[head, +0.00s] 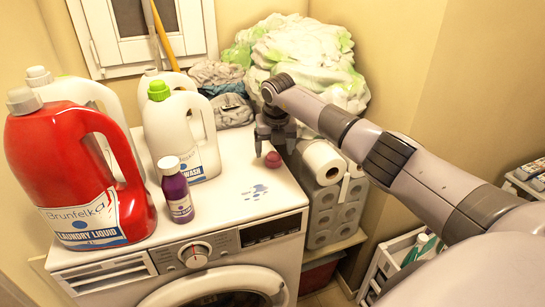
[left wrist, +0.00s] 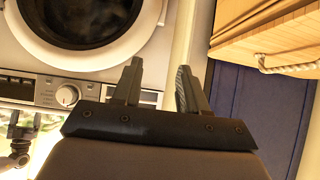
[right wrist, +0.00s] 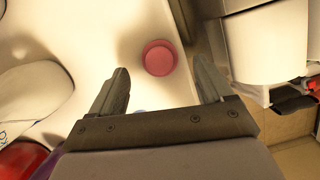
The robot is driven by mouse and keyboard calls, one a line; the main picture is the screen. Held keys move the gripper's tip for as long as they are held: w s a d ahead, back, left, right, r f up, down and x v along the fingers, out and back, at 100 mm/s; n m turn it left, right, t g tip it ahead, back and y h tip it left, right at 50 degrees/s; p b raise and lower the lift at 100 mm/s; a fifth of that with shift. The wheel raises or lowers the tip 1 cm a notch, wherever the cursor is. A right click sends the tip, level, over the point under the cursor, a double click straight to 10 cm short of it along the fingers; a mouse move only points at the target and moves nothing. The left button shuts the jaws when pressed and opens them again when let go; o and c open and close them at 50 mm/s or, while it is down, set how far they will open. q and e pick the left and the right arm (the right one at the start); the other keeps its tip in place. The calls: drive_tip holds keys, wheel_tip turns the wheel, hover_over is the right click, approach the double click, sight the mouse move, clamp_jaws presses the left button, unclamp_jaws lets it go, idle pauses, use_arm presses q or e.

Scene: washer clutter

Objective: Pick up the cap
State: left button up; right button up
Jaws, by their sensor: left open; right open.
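The cap (head: 273,160) is small, round and dark pink. It sits on the washer's white top (head: 225,205), near the right edge. In the right wrist view the cap (right wrist: 159,58) lies beyond the fingertips, roughly between their lines and apart from both. My right gripper (head: 268,150) is open and empty just above the cap; its open fingers also show in the right wrist view (right wrist: 163,80). My left gripper (left wrist: 158,75) is open and empty in front of the washer, low down, and is not in the head view.
A red detergent jug (head: 75,170), a white green-capped bottle (head: 180,130) and a small purple bottle (head: 177,190) stand left on the washer. Cloths (head: 220,75) lie behind. Paper rolls (head: 330,195) are stacked to the right.

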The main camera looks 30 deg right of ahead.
sight(274, 154)
drive_tip(key=shift+x, duration=1.7)
drive_tip(key=c, duration=1.1)
drive_tip(key=shift+r, duration=0.15)
